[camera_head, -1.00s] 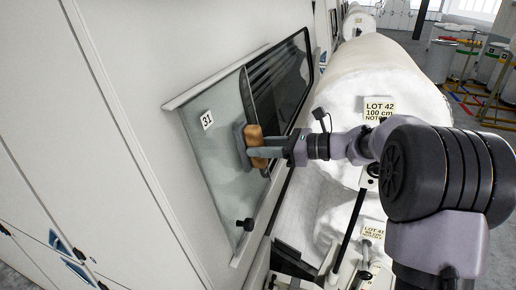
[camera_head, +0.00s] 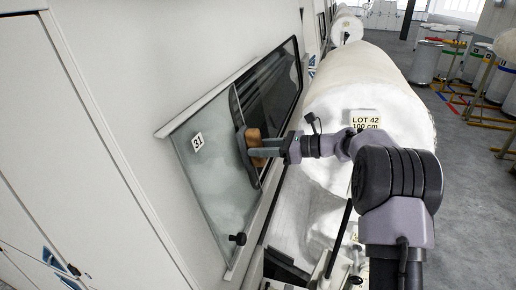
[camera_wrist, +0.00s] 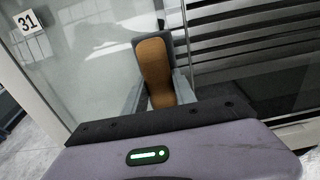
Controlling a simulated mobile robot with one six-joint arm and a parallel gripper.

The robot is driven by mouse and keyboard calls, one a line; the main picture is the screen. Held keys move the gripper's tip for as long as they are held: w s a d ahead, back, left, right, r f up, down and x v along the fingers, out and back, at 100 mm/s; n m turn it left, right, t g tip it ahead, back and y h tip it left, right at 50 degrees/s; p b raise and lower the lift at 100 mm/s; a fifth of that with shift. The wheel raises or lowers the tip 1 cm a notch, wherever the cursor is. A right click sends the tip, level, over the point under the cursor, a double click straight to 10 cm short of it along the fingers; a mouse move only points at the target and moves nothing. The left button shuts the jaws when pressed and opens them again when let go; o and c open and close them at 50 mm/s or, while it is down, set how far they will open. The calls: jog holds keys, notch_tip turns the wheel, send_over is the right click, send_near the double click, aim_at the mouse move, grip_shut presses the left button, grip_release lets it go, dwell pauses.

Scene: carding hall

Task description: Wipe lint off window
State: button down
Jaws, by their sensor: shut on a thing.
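The window is a sliding glass pane (camera_head: 205,178) on the pale machine wall, with a "31" label (camera_head: 197,141) and a dark knob (camera_head: 237,239) low down. Whitish haze shows on the glass; I cannot tell lint from reflection everywhere. My gripper (camera_head: 264,149) is shut on a wiper (camera_head: 252,136) with a brown handle and grey pad. The wiper is at the pane's right edge and appears to be against the glass. In the wrist view the wiper (camera_wrist: 155,72) stands between the fingers, beside the upright frame edge. The pad's contact face is hidden.
A dark slatted opening (camera_head: 273,85) lies right of the pane; slats also show in the wrist view (camera_wrist: 250,55). A large white fibre roll (camera_head: 365,90) labelled LOT 42 stands close behind my arm. Grey floor (camera_head: 475,190) is open at right, with bins beyond.

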jog(key=shift+s+d+r, duration=0.1)
jog(key=shift+s, duration=0.1)
jog(key=shift+v, duration=2.75)
jog(key=shift+p+v, duration=0.3)
jog(key=shift+v, duration=1.3)
